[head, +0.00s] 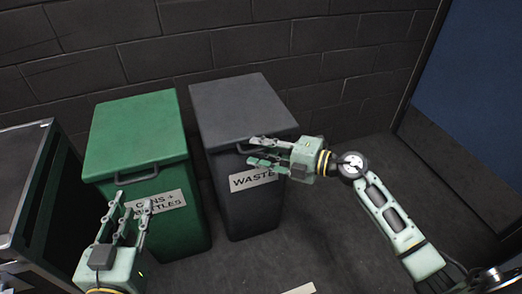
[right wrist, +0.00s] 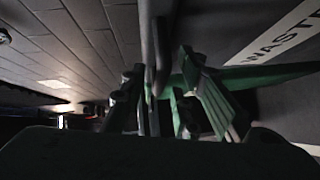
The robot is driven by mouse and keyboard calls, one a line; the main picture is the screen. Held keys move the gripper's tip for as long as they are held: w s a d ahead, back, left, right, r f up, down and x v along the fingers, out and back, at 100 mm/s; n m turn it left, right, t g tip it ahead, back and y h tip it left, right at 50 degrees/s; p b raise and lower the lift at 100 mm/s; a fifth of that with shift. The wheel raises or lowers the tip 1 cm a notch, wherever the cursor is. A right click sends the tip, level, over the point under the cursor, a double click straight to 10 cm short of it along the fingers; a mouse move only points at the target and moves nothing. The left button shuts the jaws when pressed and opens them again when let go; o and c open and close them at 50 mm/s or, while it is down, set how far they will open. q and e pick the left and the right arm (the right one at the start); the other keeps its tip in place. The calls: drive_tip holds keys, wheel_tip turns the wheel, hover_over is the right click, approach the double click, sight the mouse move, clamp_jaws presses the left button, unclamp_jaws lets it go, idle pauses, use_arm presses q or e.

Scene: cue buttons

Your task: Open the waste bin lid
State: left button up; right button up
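The dark grey waste bin (head: 239,200) stands against the wall with its lid (head: 240,105) shut. A white WASTE label (head: 252,180) is on its front and shows again in the right wrist view (right wrist: 285,37). A dark handle (right wrist: 156,45) runs along the lid's front edge. My right gripper (head: 255,151) is at this handle, fingers pointing left. In the right wrist view the handle lies between the parted fingers (right wrist: 165,100); I cannot tell whether they touch it. My left gripper (head: 128,203) is open and empty, in front of the green bin.
A green bin (head: 135,135) labelled for cans and bottles, lid shut, stands just left of the waste bin. A dark metal-edged cabinet (head: 22,175) is at the far left. A blue panel (head: 470,90) stands at the right. The floor right of the waste bin is clear.

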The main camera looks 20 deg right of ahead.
clamp_jaws()
idle(0.3)
idle(0.4)
